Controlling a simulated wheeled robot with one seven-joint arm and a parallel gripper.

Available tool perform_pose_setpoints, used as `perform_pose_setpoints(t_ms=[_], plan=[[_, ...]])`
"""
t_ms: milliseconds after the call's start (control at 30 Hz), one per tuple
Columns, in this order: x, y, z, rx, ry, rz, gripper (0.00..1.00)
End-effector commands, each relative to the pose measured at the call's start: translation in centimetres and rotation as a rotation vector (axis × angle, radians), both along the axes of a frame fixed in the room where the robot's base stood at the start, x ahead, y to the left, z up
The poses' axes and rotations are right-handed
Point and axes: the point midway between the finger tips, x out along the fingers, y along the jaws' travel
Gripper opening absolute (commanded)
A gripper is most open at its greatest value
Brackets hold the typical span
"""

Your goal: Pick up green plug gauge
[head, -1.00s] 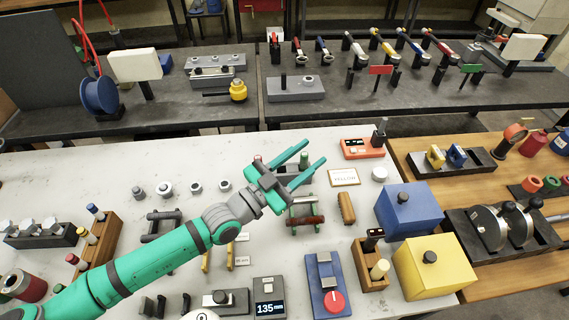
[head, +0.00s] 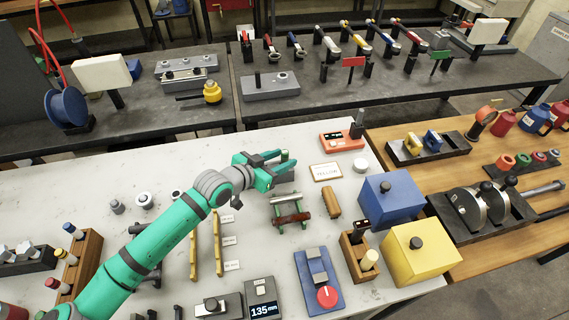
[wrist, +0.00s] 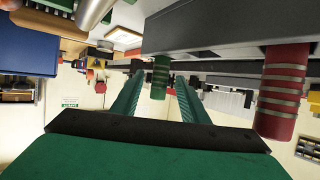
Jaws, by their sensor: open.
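In the wrist view, the green plug gauge (wrist: 161,76) is a short green cylinder with pale metal bands, joined at its top edge in the picture to a dark grey block (wrist: 215,35). The two green fingers of my gripper (wrist: 159,88) are apart, one on each side of the gauge's line. I cannot tell whether they touch it. A red banded gauge (wrist: 283,92) is on the same block, to the right and nearer the camera. In the head view, my gripper (head: 286,164) is by the grey block (head: 285,187); the green gauge is hidden there.
A framed label (head: 326,171), an orange device (head: 342,140) and a wooden block (head: 331,202) lie right of my gripper. A green-ended rack with rollers (head: 290,210) is just in front. Blue (head: 392,199) and yellow (head: 420,252) boxes stand farther right.

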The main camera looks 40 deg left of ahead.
Motion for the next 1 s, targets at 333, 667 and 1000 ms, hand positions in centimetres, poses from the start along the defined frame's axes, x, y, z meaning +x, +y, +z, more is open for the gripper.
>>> perform_pose_setpoints(t_ms=[333,667,1000], plan=[[3.4,-0.4,-1.4,0.0,-0.001,-0.002,0.4],[5.3,-0.4,-2.2,0.0,-0.002,0.001,0.4],[5.3,-0.4,-2.2,0.001,-0.001,0.001,0.0]])
